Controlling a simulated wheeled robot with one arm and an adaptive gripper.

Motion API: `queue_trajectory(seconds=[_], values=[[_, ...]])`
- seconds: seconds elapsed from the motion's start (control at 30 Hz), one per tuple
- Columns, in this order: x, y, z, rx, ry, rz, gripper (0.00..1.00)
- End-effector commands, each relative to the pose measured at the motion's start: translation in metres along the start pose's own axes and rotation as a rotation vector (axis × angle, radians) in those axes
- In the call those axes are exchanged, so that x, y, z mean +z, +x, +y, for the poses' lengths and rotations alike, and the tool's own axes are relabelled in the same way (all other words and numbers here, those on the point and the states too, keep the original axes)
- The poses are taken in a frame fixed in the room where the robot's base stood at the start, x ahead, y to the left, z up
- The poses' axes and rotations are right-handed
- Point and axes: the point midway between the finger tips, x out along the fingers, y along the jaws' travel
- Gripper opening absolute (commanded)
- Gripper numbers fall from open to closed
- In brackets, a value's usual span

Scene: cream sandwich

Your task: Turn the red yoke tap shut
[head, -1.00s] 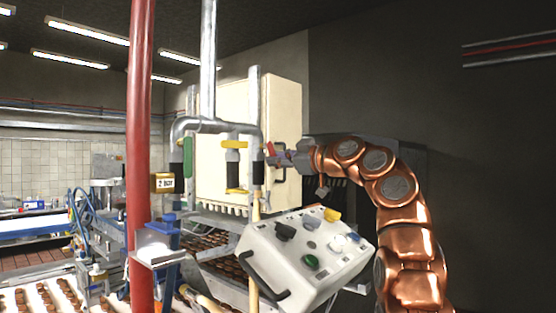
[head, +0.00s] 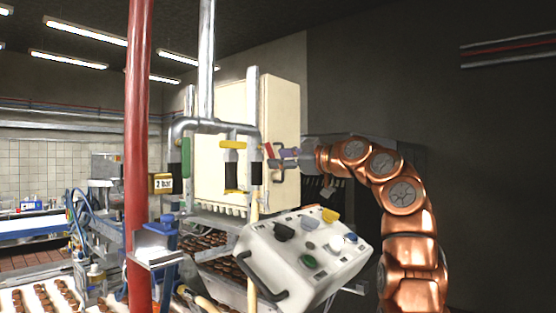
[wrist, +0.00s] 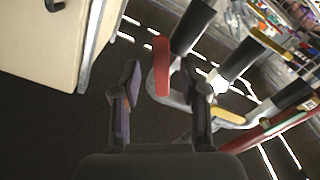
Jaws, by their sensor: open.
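The red yoke tap (head: 269,151) is on the right-hand pipe, beside the cream cabinet. In the wrist view its red handle (wrist: 162,66) stands lengthwise between the fingers, nearer the right one. My gripper (head: 277,153) reaches in from the right in the head view, its tips at the tap. In the wrist view my gripper (wrist: 158,84) is open, one finger on each side of the handle. The left finger is clearly apart from it; I cannot tell whether the right one touches.
A yellow-handled tap (head: 232,145) hangs on the pipe to the left. The cream cabinet (head: 281,105) stands close behind. A grey control box (head: 300,250) with knobs sits below, and a red pipe (head: 137,150) rises at left.

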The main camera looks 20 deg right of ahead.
Motion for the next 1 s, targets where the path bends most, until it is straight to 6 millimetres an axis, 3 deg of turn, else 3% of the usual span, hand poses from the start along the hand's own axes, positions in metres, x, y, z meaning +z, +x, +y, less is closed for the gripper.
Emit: queue_trajectory(seconds=[0.23, 0.73, 1.0], values=[[0.001, -0.014, -0.002, 0.002, -0.007, -0.006, 0.44], [0.0, -0.086, -0.002, 0.003, -0.005, -0.006, 0.44], [0.0, -0.102, -0.002, 0.002, -0.004, -0.005, 0.44]])
